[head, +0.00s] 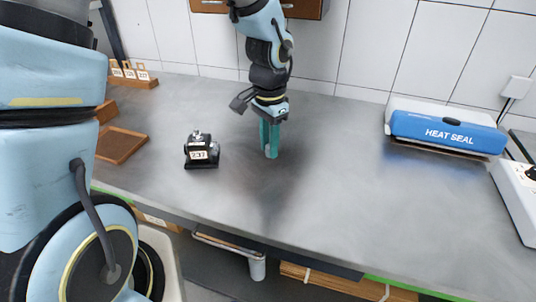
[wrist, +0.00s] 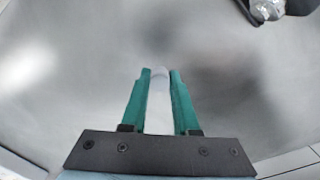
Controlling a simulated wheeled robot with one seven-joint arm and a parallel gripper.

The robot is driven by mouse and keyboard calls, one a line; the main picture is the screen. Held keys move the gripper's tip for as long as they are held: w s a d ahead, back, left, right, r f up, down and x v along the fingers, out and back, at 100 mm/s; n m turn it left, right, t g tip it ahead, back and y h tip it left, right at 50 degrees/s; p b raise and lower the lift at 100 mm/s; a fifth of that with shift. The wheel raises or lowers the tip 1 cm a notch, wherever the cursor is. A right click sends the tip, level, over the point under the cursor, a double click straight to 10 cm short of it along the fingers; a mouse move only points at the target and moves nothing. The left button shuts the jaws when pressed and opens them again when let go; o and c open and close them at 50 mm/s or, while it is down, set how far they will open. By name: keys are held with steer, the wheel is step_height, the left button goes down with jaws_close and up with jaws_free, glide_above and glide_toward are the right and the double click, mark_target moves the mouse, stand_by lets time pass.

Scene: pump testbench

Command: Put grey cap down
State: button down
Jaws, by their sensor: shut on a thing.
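The grey cap (wrist: 159,108) is a pale grey piece held between the two teal fingers of my gripper (wrist: 160,78) in the wrist view. In the head view my gripper (head: 269,150) points straight down over the middle of the grey worktop (head: 330,185). The lower end of the cap (head: 270,152) shows between the fingertips, low over the worktop. I cannot tell whether it touches the surface. Most of the cap is hidden by the fingers in the head view.
A black pump unit labelled 237 (head: 201,151) stands left of my gripper. A brown tray (head: 120,146) lies farther left. A blue and white heat sealer (head: 446,130) stands at the right, with a white device (head: 517,195) beside it. The worktop around my gripper is clear.

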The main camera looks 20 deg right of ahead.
mark_target(269, 169)
steer(key=shift+f, duration=2.15)
steer(key=shift+f, duration=0.1)
steer(key=c, duration=0.7)
jaws_free()
steer(key=shift+o, duration=0.2)
